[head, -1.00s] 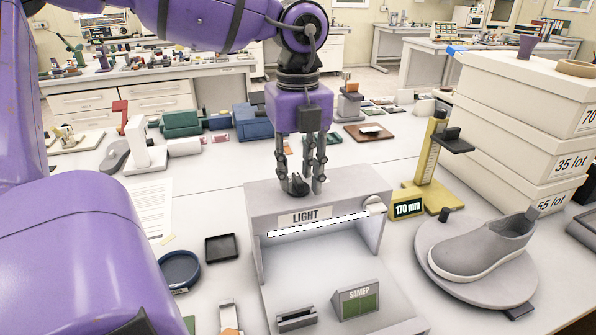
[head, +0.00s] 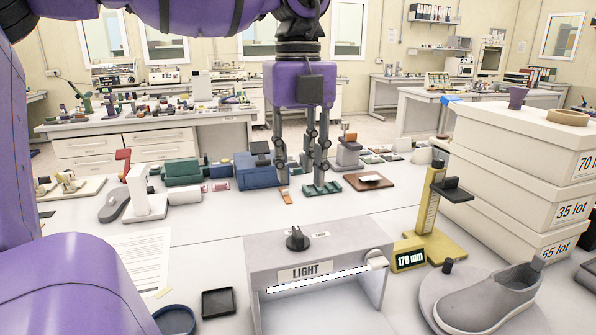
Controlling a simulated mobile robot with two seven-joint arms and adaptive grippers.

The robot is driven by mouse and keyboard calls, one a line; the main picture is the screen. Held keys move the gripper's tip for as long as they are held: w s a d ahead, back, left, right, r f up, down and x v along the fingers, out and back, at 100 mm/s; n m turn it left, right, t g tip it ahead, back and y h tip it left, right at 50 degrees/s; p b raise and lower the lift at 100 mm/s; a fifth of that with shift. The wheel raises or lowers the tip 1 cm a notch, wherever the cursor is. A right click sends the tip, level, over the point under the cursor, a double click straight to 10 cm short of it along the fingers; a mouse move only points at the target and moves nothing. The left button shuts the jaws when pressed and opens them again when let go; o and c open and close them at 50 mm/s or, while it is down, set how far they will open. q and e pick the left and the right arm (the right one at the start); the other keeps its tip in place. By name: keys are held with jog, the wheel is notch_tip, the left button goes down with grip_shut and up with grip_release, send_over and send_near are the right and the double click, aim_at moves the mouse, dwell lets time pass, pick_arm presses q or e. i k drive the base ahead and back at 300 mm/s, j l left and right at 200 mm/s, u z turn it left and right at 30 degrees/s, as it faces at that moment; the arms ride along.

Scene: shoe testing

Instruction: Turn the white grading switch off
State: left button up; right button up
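A grey light box (head: 262,256) labelled LIGHT stands on the near table, with a bright white strip (head: 318,280) glowing under its front edge. A black knob (head: 297,239) sits on its top, behind the label. I cannot tell for certain which of these is the white grading switch. My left gripper (head: 298,186) points down above and behind the knob. Its fingers are apart with nothing between them, clear of the knob. My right gripper is not in view.
A yellow height gauge (head: 433,205) reading 170 mm and stacked boxes (head: 520,150) stand on the right. A grey shoe (head: 488,300) rests on a round stand. Blue and green bins (head: 258,172) stand behind.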

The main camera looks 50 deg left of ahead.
aim_at(375, 260)
jog(key=k+l, duration=0.55)
jog(key=l, duration=0.15)
jog(key=k+l, duration=0.6)
jog(key=l, duration=0.15)
